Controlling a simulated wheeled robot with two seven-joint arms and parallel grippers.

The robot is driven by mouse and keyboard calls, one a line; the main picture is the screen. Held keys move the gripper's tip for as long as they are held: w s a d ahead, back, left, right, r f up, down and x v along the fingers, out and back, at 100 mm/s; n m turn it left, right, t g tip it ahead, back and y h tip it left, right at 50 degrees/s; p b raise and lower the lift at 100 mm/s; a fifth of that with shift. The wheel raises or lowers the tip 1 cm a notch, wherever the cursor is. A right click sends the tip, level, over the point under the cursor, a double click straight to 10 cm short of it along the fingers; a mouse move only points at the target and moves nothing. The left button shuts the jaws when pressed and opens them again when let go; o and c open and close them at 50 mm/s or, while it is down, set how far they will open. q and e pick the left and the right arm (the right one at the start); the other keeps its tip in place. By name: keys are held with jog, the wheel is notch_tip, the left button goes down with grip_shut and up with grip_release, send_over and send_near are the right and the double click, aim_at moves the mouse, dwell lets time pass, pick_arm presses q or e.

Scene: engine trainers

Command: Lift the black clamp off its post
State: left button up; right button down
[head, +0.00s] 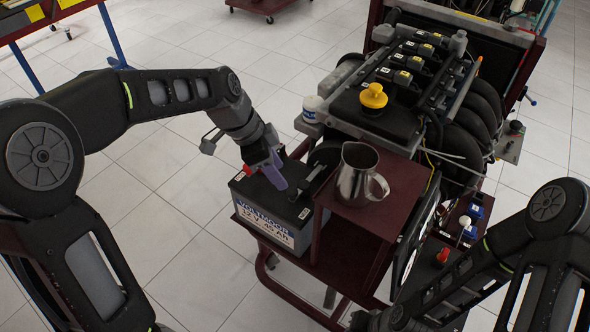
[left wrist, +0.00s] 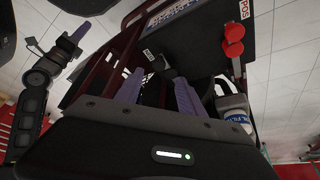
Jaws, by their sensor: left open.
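The battery (head: 262,218) stands at the front left of the engine trainer. In the head view, the black clamp (head: 302,191) appears as a dark shape on the battery top near its right edge, small and hard to make out. In the left wrist view, the black clamp (left wrist: 165,68) is beside a white label, beyond and between the purple fingertips. My left gripper (head: 276,178) is above the battery, open, with nothing between its fingers. My right gripper (left wrist: 72,42) shows at the left of the wrist view; its jaw opening is unclear. The post is hidden.
A red clamp (left wrist: 233,48) is at the POS end of the battery. A metal pitcher (head: 357,176) stands on the dark red stand (head: 400,178) right of the battery. A white oil filter (head: 312,108) and yellow cap (head: 373,97) are behind. Floor at left is clear.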

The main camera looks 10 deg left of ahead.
aim_at(292, 190)
pick_arm(q)
jog(key=shift+x, duration=3.55)
jog(key=shift+s+d, duration=0.1)
jog(key=shift+d, duration=0.05)
grip_shut()
jog(key=shift+r, duration=0.1)
